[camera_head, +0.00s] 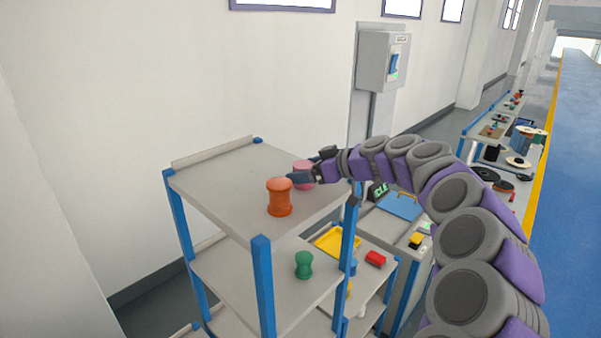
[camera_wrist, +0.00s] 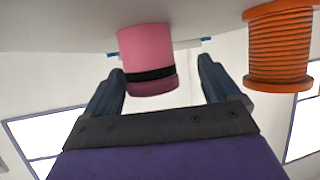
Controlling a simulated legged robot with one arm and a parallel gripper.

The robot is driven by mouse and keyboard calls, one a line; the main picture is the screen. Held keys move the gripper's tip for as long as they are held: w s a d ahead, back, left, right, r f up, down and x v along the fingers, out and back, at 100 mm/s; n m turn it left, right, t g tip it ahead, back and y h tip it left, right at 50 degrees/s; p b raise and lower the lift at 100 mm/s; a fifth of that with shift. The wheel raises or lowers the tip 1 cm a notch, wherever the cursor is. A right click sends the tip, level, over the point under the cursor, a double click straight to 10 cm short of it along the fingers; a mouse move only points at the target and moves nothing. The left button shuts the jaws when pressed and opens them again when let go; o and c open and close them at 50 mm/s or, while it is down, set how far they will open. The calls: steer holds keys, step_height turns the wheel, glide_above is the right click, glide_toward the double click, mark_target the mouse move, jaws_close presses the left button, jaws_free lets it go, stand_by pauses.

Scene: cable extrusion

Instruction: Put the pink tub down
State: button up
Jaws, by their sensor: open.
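The pink tub (camera_head: 303,167) stands on the top shelf (camera_head: 225,185) of the blue-posted rack, near its right edge. In the wrist view, which appears upside down, the pink tub (camera_wrist: 147,48) has a black band and its base meets the shelf surface. My gripper (camera_head: 299,178) reaches in from the right at the tub and hides part of it.
An orange ribbed spool (camera_head: 279,198) stands close by on the same shelf; the wrist view shows it too (camera_wrist: 280,45), beside one finger. A green spool (camera_head: 304,264) is on the shelf below. The shelf's left part is clear. A grey control box (camera_head: 383,60) is on a post behind.

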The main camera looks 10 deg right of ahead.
steer(key=w+d+f+b+v, duration=0.1)
steer(key=d+v, duration=0.1)
steer(key=v, duration=0.9)
steer(key=s+a+g, duration=0.3)
steer(key=s+a, duration=0.4)
steer(key=a, duration=0.3)
steer(key=s+a+f+m+g+h, duration=0.15)
steer(key=s+a+f, duration=0.3)
steer(key=s, duration=0.45)
steer(key=s+a+f+m+g+h, duration=0.1)
steer(key=s+a+f+g+h, duration=0.15)
steer(key=s+a+f, duration=0.4)
steer(key=s+d+f+m+g+h, duration=0.15)
steer(key=s+d+f, duration=0.25)
steer(key=s, duration=0.4)
steer(key=s+d+f+m+g+h, duration=0.1)
steer(key=s+d+f+m+h, duration=0.2)
steer(key=s, duration=0.4)
steer(key=s+d+f+m+g+h, duration=0.1)
steer(key=s+d+f+m+g, duration=0.2)
steer(key=s+d, duration=0.4)
step_height(320, 180, down, 17)
steer(key=a+t+b, duration=0.1)
steer(key=a+b, duration=0.2)
steer(key=b, duration=1.3)
steer(key=shift+s+f+b, duration=0.2)
steer(key=shift+s+b, duration=0.15)
steer(key=shift+s, duration=0.1)
